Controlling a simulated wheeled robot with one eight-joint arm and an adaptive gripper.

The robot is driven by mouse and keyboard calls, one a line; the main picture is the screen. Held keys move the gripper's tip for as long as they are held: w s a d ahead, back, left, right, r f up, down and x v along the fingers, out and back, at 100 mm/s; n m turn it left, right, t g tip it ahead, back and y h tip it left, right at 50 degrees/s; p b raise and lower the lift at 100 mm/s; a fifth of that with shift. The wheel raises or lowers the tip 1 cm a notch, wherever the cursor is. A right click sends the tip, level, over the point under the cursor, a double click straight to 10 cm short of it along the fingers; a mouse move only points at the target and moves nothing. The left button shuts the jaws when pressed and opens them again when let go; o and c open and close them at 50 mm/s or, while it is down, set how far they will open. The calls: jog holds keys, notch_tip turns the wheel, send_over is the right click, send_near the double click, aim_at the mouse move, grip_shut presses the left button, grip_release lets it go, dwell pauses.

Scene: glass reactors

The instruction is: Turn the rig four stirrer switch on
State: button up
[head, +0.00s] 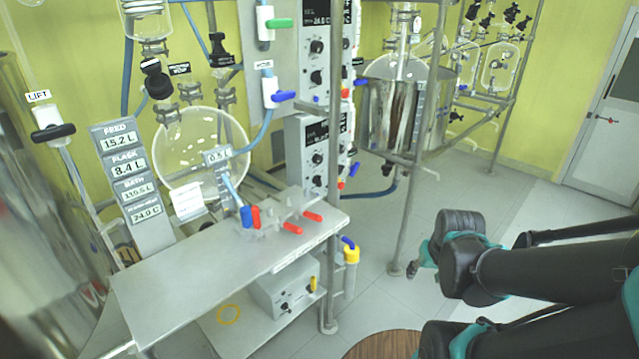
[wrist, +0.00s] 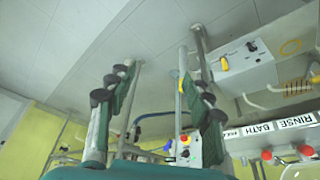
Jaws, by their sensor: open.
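I see no readable rig number or stirrer label, so I cannot tell which control is the rig four stirrer switch. In the head view, an upper control box (head: 316,75) and a lower control box (head: 311,155) have dark displays, black knobs and small coloured controls on their right sides. My gripper (head: 420,262) is right of the bench, in front of the steel vessel's frame, partly hidden by my own wrist. In the wrist view my gripper (wrist: 160,88) shows two spread teal and black fingers with nothing between them. A small panel with red and yellow controls (wrist: 186,148) shows beyond them.
A steel bench (head: 190,290) with red and blue valve handles stands left. Below it is a small white box (head: 285,288) with a yellow switch, also in the wrist view (wrist: 245,68). A steel vessel (head: 392,110) stands behind. Metal posts (head: 412,210) are near my gripper.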

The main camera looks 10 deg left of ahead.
jog(key=w+a+r+n+y, duration=0.1)
jog(key=w+a+n+y, duration=0.1)
jog(key=w+a, duration=0.2)
jog(key=w+a+r+n+t+y, duration=0.1)
jog(key=w+a, duration=0.3)
jog(key=w, duration=0.7)
jog(key=w+a+r+n+y, duration=0.2)
jog(key=w+a+n+y, duration=0.1)
jog(key=w, duration=0.5)
jog(key=shift+w+a+r+t, duration=0.1)
jog(key=shift+w+a+t, duration=0.1)
jog(key=shift+a, duration=0.2)
jog(key=shift+w+a+r+t, duration=0.1)
jog(key=shift+a+t, duration=0.1)
jog(key=shift+a, duration=0.2)
jog(key=shift+c, duration=1.1)
jog(key=n+t+y, duration=0.2)
jog(key=n+y, duration=0.2)
jog(key=y, duration=0.1)
send_near(321, 178)
jog(key=x, duration=0.9)
jog(key=shift+w+a, duration=0.1)
jog(key=shift+a, duration=0.1)
jog(key=shift+c, duration=0.3)
grip_shut()
